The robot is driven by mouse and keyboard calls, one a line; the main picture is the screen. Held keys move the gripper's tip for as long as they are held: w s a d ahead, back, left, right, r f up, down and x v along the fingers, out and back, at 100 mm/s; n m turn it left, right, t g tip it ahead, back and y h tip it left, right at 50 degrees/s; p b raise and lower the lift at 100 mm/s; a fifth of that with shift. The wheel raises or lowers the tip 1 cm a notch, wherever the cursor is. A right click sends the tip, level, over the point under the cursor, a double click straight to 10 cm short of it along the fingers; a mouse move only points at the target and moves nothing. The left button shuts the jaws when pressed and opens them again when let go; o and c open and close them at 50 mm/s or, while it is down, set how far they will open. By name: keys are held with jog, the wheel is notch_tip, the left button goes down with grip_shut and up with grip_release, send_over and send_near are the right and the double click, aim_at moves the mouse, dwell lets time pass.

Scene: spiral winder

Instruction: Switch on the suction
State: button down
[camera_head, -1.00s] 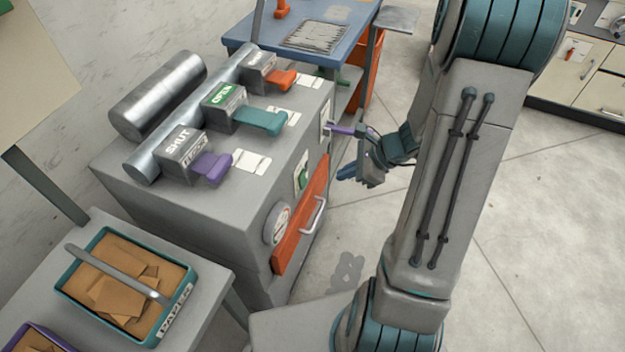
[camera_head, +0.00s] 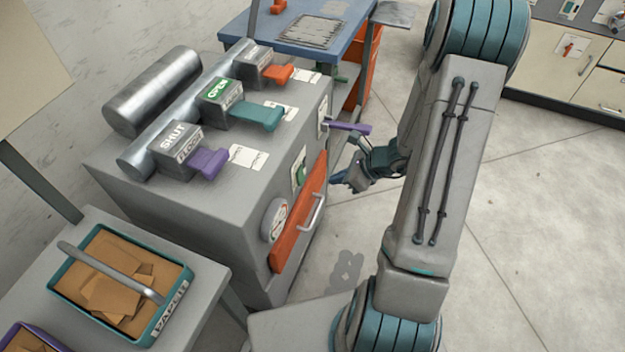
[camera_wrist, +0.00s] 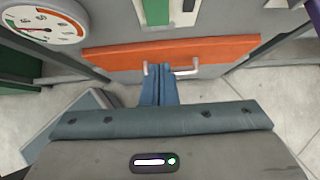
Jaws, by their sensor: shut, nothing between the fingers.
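The grey machine cabinet (camera_head: 190,215) has a green switch on a white plate (camera_head: 299,172) on its front. The green switch also shows at the top edge of the wrist view (camera_wrist: 156,12), cut off. A purple lever (camera_head: 350,127) sticks out from a plate farther along that front. My gripper (camera_head: 338,178) is shut and empty, with its blue fingers pointing at the front, right of the green switch. In the wrist view my gripper (camera_wrist: 162,70) overlaps the handle of the orange drawer (camera_wrist: 110,55), below the switch. I cannot tell whether it touches anything.
A round gauge (camera_head: 275,220) and the drawer's bar handle (camera_head: 313,212) are on the front. On top are a purple lever (camera_head: 208,162), a teal lever (camera_head: 258,116) and an orange lever (camera_head: 279,74) on a pipe. Floor right of the cabinet is clear.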

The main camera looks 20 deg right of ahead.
aim_at(301, 175)
jog(key=w+a+f, duration=0.4)
jog(key=a, duration=0.2)
jog(key=shift+w, duration=0.15)
jog(key=shift+f, duration=0.1)
